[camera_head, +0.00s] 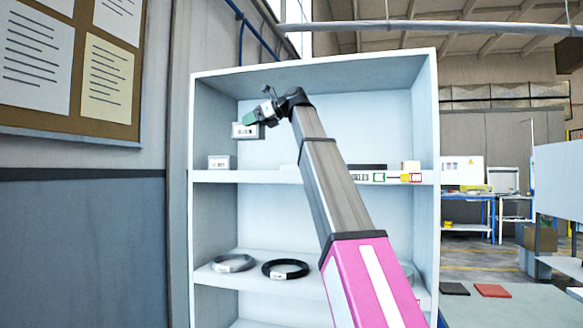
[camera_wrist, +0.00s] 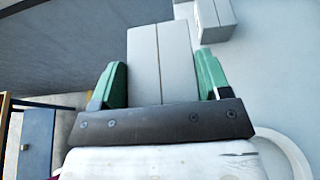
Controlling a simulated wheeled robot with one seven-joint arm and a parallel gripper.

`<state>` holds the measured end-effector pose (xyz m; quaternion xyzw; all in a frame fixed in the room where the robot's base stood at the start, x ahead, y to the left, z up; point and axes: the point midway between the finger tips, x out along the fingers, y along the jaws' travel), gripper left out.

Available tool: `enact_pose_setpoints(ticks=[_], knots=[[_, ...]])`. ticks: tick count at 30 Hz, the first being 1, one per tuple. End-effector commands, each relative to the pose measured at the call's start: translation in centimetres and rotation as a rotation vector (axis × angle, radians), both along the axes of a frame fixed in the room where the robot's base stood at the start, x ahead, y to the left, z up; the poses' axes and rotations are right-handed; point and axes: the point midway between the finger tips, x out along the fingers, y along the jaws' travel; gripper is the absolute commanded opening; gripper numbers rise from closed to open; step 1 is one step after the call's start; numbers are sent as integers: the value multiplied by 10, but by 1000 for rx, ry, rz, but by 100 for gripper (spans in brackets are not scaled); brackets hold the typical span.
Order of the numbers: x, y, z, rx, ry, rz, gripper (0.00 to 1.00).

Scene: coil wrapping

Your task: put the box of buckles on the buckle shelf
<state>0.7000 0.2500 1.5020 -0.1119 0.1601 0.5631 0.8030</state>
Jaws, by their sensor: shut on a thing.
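A small grey-white box with a dark-printed label (camera_head: 240,131) is held in my gripper (camera_head: 251,120), above the left part of the shelf board (camera_head: 270,177). In the wrist view the grey box (camera_wrist: 158,62) sits between the green fingers of my gripper (camera_wrist: 160,85), which is shut on it. In the head view the held box is in the air, apart from the board below. A similar small white box (camera_head: 219,162) stands on the board at its left end, below and left of the held box. It seems to show in the wrist view too (camera_wrist: 215,20).
The white shelf unit (camera_head: 434,130) has side walls close to the held box on the left. Labels and small items lie along the board's right part (camera_head: 411,167). Black ring (camera_head: 285,269) and grey ring (camera_head: 233,263) lie on the lower shelf. The board's left middle looks free.

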Motion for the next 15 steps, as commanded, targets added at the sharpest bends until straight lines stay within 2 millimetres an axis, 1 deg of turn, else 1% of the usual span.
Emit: enact_pose_setpoints(ticks=[9,15], knots=[[60,-7,-34,0,1,-2,26],[94,-10,-55,2,1,-2,26]])
